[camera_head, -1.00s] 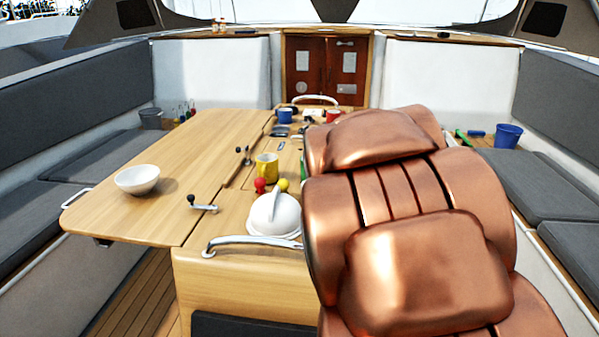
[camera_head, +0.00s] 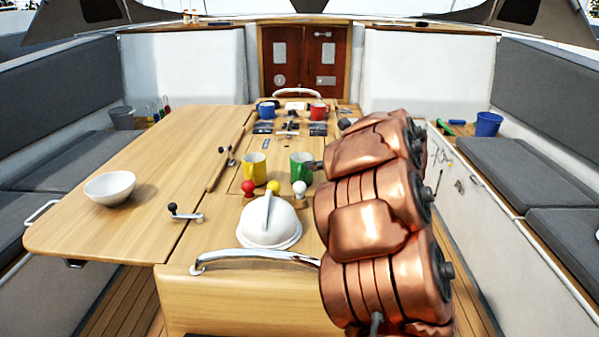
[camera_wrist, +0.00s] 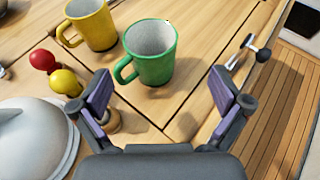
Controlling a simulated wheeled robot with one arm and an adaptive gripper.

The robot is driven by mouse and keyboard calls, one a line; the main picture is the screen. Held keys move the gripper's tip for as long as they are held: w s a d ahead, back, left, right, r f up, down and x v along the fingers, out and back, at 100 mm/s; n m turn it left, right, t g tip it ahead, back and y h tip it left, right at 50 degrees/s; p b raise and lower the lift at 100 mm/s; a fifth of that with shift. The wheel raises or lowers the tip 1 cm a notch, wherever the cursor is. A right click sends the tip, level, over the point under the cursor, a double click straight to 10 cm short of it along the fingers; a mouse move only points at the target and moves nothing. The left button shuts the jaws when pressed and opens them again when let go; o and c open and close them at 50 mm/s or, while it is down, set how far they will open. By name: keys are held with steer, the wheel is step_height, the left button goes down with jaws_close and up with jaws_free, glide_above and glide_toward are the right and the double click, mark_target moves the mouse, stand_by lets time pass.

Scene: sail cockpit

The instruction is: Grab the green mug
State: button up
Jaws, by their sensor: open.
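The green mug (camera_head: 301,168) stands upright on the wooden table, left of my copper-coloured arm in the head view. In the wrist view the green mug (camera_wrist: 152,58) is just beyond my gripper (camera_wrist: 166,100), with its handle pointing lower left. My gripper is open, its two purple-padded fingers apart with bare table between them. The mug is ahead of the fingertips, not between them. In the head view the gripper is mostly hidden behind the arm.
A yellow mug (camera_head: 254,168) stands left of the green one. Red (camera_head: 248,187), yellow and white knobs and a white dome (camera_head: 269,222) sit nearer. Blue (camera_head: 266,110) and red mugs are at the back. A white bowl (camera_head: 110,187) sits on the left leaf, otherwise clear.

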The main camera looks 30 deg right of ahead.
mark_target(295, 159)
steer(key=shift+w+a+f+p, duration=0.15)
steer(key=shift+w+a+p, duration=0.1)
steer(key=shift+w, duration=0.4)
steer(key=shift+w+a+f+p, duration=0.15)
steer(key=shift+w+a+f, duration=0.05)
steer(key=shift+w, duration=0.4)
steer(key=shift+w+a+f+p, duration=0.15)
steer(key=shift+w+a+p, duration=0.1)
steer(key=shift+w, duration=0.4)
steer(key=p+x, duration=0.1)
steer(key=x, duration=0.1)
steer(key=shift+w+a+f, duration=0.1)
steer(key=shift+w, duration=0.2)
steer(key=shift+x, duration=0.8)
steer(key=shift+f, duration=0.1)
steer(key=c, duration=1.2)
